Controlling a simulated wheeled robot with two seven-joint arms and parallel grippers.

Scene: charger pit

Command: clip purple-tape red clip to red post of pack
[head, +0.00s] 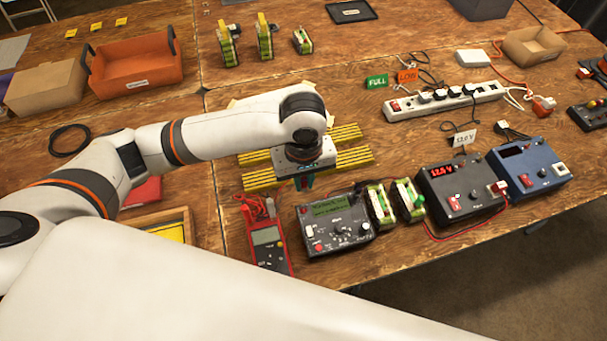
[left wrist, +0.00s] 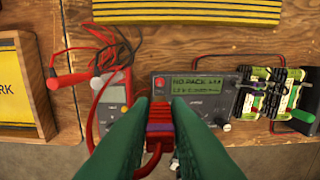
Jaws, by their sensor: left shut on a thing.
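My left gripper (head: 305,183) points down just above the near edge of the yellow slatted rack, behind the grey charger (head: 335,226). In the left wrist view its green fingers (left wrist: 160,118) are shut on a red clip with a purple band (left wrist: 160,127), with a red lead running down from it. The clip is hidden or too small in the head view. Two battery packs (head: 381,204) (head: 409,201) stand right of the charger. They also show in the left wrist view (left wrist: 256,99) (left wrist: 286,97). I cannot make out a red post. My right gripper is not in view.
A red multimeter (head: 267,245) with red leads lies left of the charger, whose screen reads "NO PACK". A black supply (head: 459,195) showing 12.0 and a blue unit (head: 530,172) stand to the right. A power strip (head: 445,100) lies behind them.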

